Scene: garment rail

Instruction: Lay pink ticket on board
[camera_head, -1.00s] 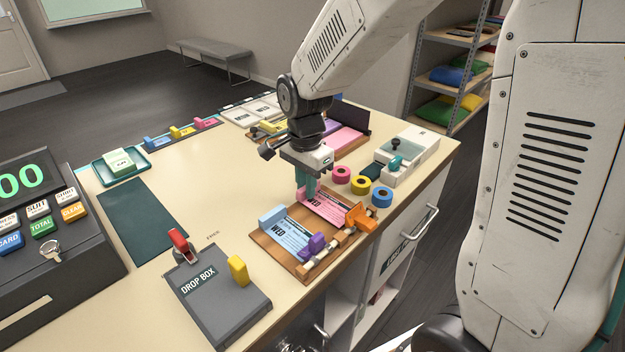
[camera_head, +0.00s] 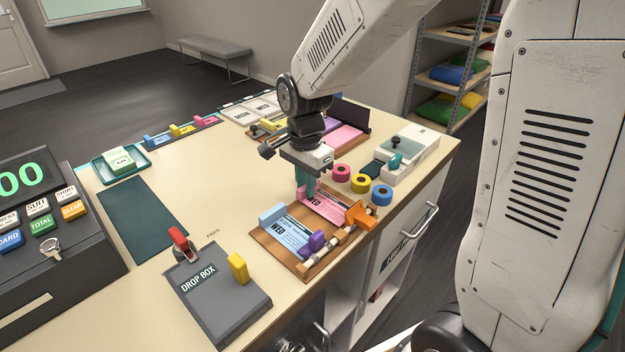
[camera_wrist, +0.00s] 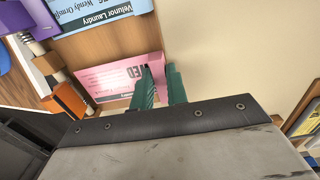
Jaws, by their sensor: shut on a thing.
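The pink ticket (camera_head: 325,207) lies over the right part of the wooden board (camera_head: 268,246), beside a blue ticket (camera_head: 287,237). It also shows in the wrist view (camera_wrist: 115,77), flat or nearly flat over the wood; I cannot tell whether it touches fully. My gripper (camera_head: 306,190) is shut on the far edge of the pink ticket, its teal fingers pointing down. The fingers also show in the wrist view (camera_wrist: 160,88) at the ticket's edge. A light blue block (camera_head: 271,215) stands at the blue ticket's far end.
An orange clip (camera_head: 360,214) and a purple clip (camera_head: 312,243) sit along the board's front rail. Pink, yellow and blue tape rolls (camera_head: 361,183) stand right of the board. A grey drop box (camera_head: 220,291) is at the left front. The counter's middle (camera_head: 205,190) is clear.

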